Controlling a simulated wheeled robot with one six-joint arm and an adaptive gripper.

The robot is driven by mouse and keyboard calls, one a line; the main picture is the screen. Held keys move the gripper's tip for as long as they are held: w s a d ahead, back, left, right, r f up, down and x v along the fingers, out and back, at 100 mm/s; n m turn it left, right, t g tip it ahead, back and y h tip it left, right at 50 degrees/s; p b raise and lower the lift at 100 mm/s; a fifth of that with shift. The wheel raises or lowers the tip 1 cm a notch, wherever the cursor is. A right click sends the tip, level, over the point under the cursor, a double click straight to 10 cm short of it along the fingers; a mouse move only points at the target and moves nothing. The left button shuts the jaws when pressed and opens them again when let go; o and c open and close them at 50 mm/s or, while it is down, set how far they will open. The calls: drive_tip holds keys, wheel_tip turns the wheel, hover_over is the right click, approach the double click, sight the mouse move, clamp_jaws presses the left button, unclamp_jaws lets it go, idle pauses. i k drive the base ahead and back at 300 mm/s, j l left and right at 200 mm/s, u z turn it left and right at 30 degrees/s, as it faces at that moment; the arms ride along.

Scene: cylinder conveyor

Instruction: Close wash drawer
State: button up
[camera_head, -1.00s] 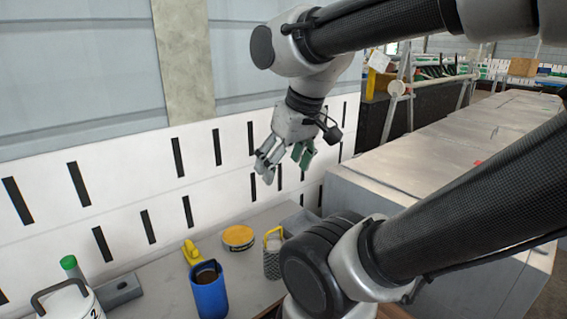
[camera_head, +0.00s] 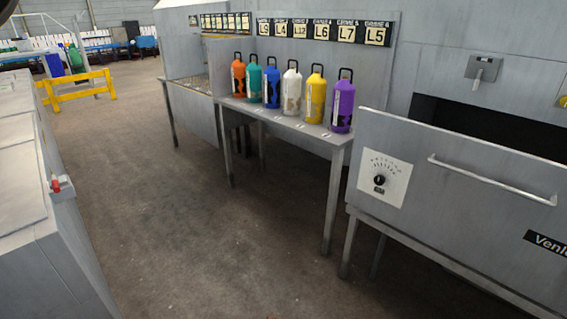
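A large grey drawer front (camera_head: 450,215) stands at the right of the head view. It has a long pale bar handle (camera_head: 490,182), a white dial panel with a black knob (camera_head: 379,180), and a partly cut-off "Venlo" label. A dark opening (camera_head: 470,122) shows behind its top edge, between it and the grey back wall, so it looks pulled out. Its right end is outside the picture. My gripper is not in view.
A grey table (camera_head: 285,118) left of the drawer bears a row of coloured bottles (camera_head: 291,90) under label signs (camera_head: 320,30). A grey cabinet block (camera_head: 30,180) stands at the left, with a yellow barrier (camera_head: 80,90) beyond. The floor (camera_head: 190,230) between is clear.

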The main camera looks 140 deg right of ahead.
sight(500, 211)
drive_tip(key=k+u, duration=0.2)
drive_tip(key=u, duration=0.25)
drive_tip(key=k+j+u, duration=0.1)
drive_tip(key=k+u, duration=0.15)
drive_tip(key=u, duration=2.75)
drive_tip(key=k+u, duration=0.15)
drive_tip(key=u, duration=1.9)
drive_tip(key=i+z, duration=0.1)
